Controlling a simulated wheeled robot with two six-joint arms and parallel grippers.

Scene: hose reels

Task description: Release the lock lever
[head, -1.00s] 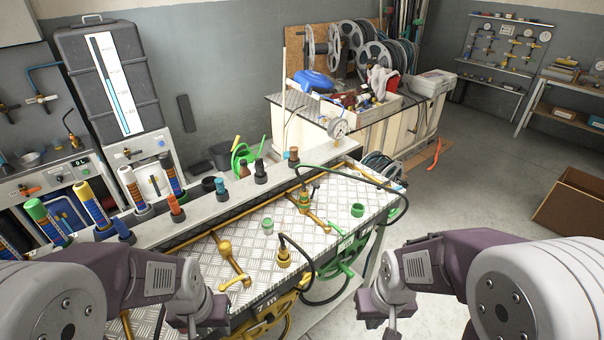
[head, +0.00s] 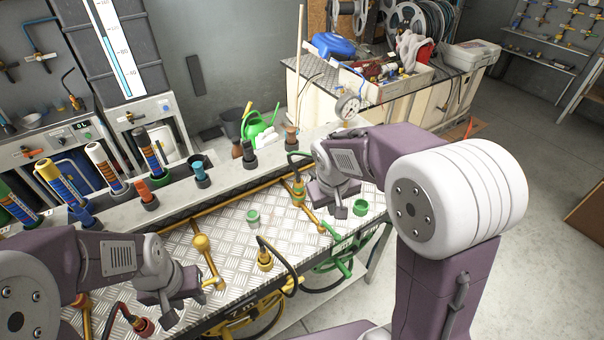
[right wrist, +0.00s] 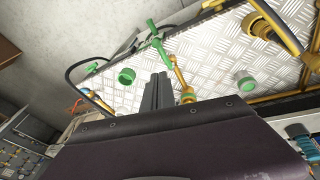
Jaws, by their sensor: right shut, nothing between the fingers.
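I cannot tell which part is the lock lever. A green lever-like bar (right wrist: 155,32) stands at the table edge beyond my right fingers in the right wrist view; green pipework at that edge shows in the head view (head: 337,237). A yellow bar (right wrist: 182,80) lies beside it, also in the head view (head: 305,205). A second yellow bar with a ball (head: 201,243) is further left. My right gripper (head: 338,211), also in the right wrist view (right wrist: 157,93), is shut and empty above the table. My left gripper (head: 172,312) hangs over the front left; its jaw opening is unclear.
Green caps (head: 253,216) (head: 361,208) stand on the checkered metal table (head: 225,235). Black hoses (head: 288,262) loop over its front edge. A yellow reel (head: 262,312) and a green reel (head: 340,257) are below. A pressure gauge (head: 347,106) stands behind my right arm.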

